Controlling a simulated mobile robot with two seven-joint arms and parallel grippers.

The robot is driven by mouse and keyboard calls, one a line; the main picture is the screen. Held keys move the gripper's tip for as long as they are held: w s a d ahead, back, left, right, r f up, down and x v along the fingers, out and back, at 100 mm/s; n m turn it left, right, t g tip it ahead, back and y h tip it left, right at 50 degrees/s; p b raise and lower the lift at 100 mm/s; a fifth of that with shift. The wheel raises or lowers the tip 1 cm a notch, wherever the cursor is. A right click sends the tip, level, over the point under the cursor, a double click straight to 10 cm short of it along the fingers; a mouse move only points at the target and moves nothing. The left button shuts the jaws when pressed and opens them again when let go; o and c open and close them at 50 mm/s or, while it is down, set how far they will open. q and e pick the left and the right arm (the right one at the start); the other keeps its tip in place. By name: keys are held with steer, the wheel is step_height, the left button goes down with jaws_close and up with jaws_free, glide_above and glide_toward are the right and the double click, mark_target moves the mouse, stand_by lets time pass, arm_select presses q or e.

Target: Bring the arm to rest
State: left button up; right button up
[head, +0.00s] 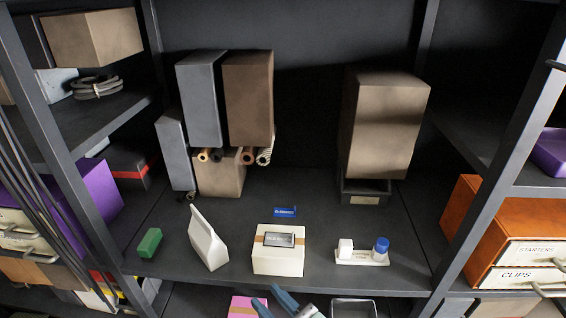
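My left gripper (270,298) shows at the bottom edge of the head view, in front of the shelf. Its two blue-grey fingers stand apart with nothing visible between them, and the rest of it is cut off by the frame. My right gripper is not in view. On the middle shelf (340,271) behind and above the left gripper stands a cream box (278,262) with a brown band and a small grey labelled item (279,239) on top.
A green block (150,242), a white carton (206,240) and a white holder (361,257) with a blue-capped bottle (381,246) stand along the shelf. Tall boxes (388,125) stand behind. Below are a pink box (243,307) and grey tray (354,308). Uprights (75,180) flank the bay.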

arm_select(q)
steer(key=a+f+n+g+h, duration=0.1)
steer(key=a+f+g, duration=0.25)
steer(key=f, duration=0.45)
steer(key=a+f+g, duration=0.3)
steer(key=a+f, duration=0.1)
steer(key=f, duration=0.4)
steer(key=s+f+n+g+h+p, duration=0.3)
steer(key=s+f+n+g+h, duration=0.9)
steer(key=s+f+n, duration=0.75)
steer(key=a+f+n+t+h, duration=0.2)
steer(key=f+n, duration=0.5)
steer(key=n, duration=0.4)
steer(key=shift+a+f+t+p, duration=0.3)
steer(key=shift+a+t, duration=0.3)
steer(key=shift+t, duration=0.45)
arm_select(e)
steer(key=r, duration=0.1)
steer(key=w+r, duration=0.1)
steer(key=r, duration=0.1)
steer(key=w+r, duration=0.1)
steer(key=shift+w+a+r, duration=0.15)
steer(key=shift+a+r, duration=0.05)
arm_select(q)
steer(key=shift+w+d, duration=0.1)
steer(key=shift+w, duration=0.05)
